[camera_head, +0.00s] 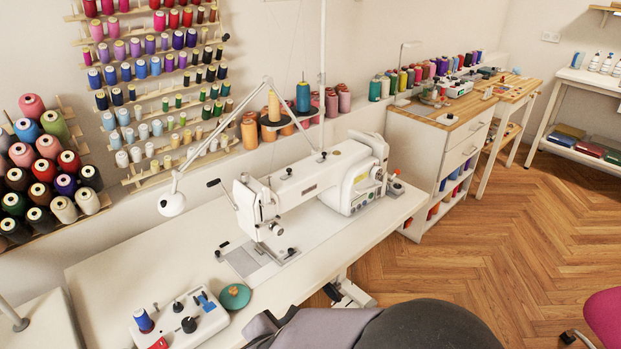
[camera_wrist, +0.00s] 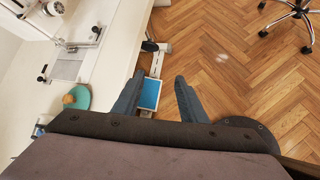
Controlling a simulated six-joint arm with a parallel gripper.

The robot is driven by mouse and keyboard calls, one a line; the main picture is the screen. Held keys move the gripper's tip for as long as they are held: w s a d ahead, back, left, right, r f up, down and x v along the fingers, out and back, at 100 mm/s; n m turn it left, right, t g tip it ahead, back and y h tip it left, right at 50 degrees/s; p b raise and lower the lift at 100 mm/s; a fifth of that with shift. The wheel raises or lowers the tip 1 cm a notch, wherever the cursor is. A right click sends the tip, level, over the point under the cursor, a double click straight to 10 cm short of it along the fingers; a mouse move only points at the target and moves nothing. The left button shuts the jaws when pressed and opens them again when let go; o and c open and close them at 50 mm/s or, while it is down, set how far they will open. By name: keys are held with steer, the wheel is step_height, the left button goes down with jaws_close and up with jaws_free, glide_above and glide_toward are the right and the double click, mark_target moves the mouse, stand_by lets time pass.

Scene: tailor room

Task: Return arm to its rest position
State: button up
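My gripper (camera_wrist: 159,78) shows in the wrist view as two blue-grey fingers spread apart, with nothing held between them. The floor and a blue-topped foot pedal (camera_wrist: 149,94) show beyond the gap. In the head view, dark grey parts of my arm fill the bottom edge right of centre, in front of the white sewing table (camera_head: 120,270). I cannot make out both fingertips there. The white sewing machine (camera_head: 310,185) stands on the table beyond my arm.
A white tray (camera_head: 205,328) with a blue spool and dark knobs, and a teal round piece (camera_head: 235,296), lie near the table's front edge. A lamp (camera_head: 172,204) leans over the table. A wooden-topped cabinet (camera_head: 440,115) stands behind. The wooden floor (camera_head: 480,250) at right is largely clear.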

steer(key=s+d+f+m+g+y, duration=0.15)
steer(key=s+d+m+g, duration=0.3)
steer(key=d+m, duration=0.65)
steer(key=s+d+f+m+g+y, duration=0.15)
steer(key=s+d+m+g, duration=0.5)
steer(key=m, duration=0.95)
step_height(320, 180, up, 14)
steer(key=w+t+p, duration=0.1)
steer(key=t+p, duration=0.1)
steer(key=p, duration=1.2)
steer(key=shift+w+d+y, duration=0.3)
steer(key=shift+d, duration=0.15)
